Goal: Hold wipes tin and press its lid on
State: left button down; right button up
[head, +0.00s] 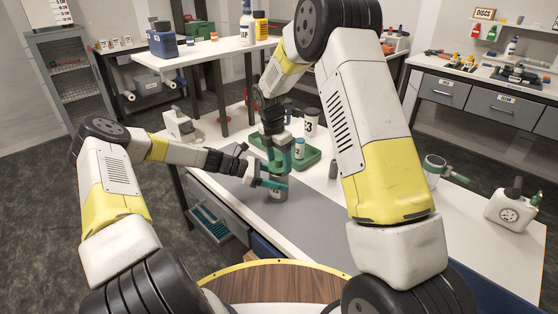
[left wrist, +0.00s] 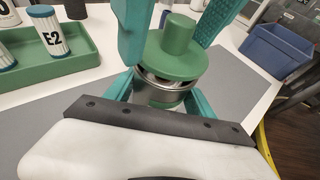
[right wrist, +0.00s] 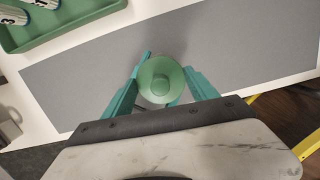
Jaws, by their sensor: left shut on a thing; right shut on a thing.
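The wipes tin (left wrist: 160,94) is a short silvery cylinder standing on the grey mat; part of it shows in the head view (head: 278,196). My left gripper (left wrist: 162,92) is shut around its body from the side. The green lid (left wrist: 175,58), a disc with a round knob, is over the tin's mouth. A band of rim and a dark gap show beneath its near edge, so I cannot tell whether it is seated. My right gripper (right wrist: 162,78) comes from above and is shut on the lid (right wrist: 160,82). In the head view the grippers largely hide the lid.
A green tray (left wrist: 65,62) with white containers, one marked E2 (left wrist: 50,36), stands close behind the tin. A white jug (head: 512,210) stands at the right end. The grey mat (right wrist: 80,65) is clear around the tin.

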jog(key=shift+f, duration=0.65)
jog(key=o, duration=1.4)
notch_tip(320, 180, up, 12)
jog(key=s+a, duration=0.1)
jog(key=shift+a, duration=0.2)
jog(key=shift+s, duration=0.1)
pick_arm(q)
jog(key=shift+c, duration=1.3)
grip_release()
